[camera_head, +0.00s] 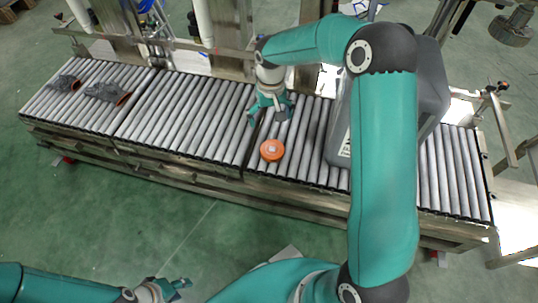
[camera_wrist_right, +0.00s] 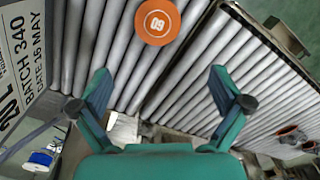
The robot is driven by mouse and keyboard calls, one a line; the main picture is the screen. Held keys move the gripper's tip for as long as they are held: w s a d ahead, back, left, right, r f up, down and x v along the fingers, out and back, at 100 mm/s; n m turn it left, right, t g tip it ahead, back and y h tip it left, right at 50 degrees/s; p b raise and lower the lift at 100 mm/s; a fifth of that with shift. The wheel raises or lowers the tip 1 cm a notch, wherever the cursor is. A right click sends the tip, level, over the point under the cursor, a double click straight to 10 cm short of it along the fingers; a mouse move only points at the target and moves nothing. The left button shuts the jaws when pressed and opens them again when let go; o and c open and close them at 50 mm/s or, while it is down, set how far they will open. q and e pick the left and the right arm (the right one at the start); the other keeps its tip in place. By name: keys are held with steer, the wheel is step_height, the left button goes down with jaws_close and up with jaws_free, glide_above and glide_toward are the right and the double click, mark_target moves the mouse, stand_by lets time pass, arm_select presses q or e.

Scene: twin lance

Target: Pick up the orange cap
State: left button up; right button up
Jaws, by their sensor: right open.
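The orange cap (camera_head: 272,150) lies on the roller conveyor (camera_head: 200,115), near its front edge. In the right wrist view the cap (camera_wrist_right: 157,22) is at the top centre, beyond my fingertips, with a pale marking on it. My right gripper (camera_head: 270,112) is over the rollers just behind the cap, open and empty. Its two spread fingers also show in the right wrist view (camera_wrist_right: 165,85). My left gripper (camera_head: 180,289) is at the bottom left of the head view, low in front of the conveyor and far from the cap; its jaw gap is too small to judge.
A large grey canister (camera_head: 432,95) with a printed label stands on the conveyor right of the cap, partly behind my right arm. Dark grey parts (camera_head: 105,92) lie at the conveyor's left end. The rollers left of the cap are clear.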

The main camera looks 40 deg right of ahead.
steer(key=b, duration=0.2)
glide_above(272, 149)
steer(key=f, duration=0.5)
steer(key=w+f, duration=0.1)
steer(key=f, duration=0.2)
steer(key=shift+f, duration=0.35)
steer(key=f+b, duration=0.1)
steer(key=f, duration=0.1)
steer(key=s+f+b, duration=0.1)
steer(key=f, duration=0.1)
steer(key=shift+d+f+b, duration=0.1)
steer(key=shift+f+b, duration=0.1)
steer(key=shift+b, duration=0.1)
steer(key=shift+f, duration=0.45)
steer(key=c, duration=0.8)
steer(key=shift+r, duration=0.15)
steer(key=shift+c, duration=0.2)
